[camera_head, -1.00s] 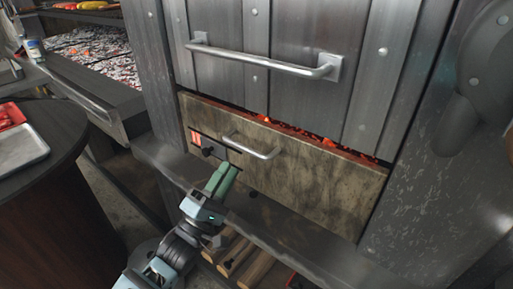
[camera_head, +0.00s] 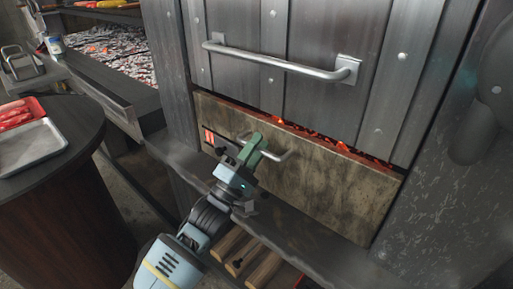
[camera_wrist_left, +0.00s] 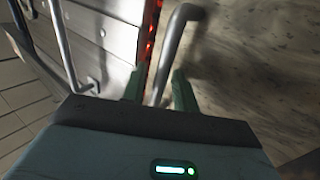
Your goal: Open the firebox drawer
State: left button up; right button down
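The firebox drawer has a stained, tan metal front (camera_head: 330,195) below the big grey door in the head view. Embers glow along its top edge. Its small bar handle (camera_head: 284,156) is partly hidden behind my left gripper. My left gripper (camera_head: 254,148) has its green fingers at the left part of this handle. In the left wrist view the handle (camera_wrist_left: 174,45) runs down between the two fingers (camera_wrist_left: 158,88), with a gap visible on each side. The gripper is open around the bar. My right gripper is in neither view.
The upper door has a long bar handle (camera_head: 285,64) above the drawer. A dark ledge (camera_head: 310,232) runs below the drawer, with firewood logs (camera_head: 250,260) under it. A round table (camera_head: 50,180) with a metal tray (camera_head: 30,148) stands at the left.

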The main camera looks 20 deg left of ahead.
pick_arm(q)
grip_shut()
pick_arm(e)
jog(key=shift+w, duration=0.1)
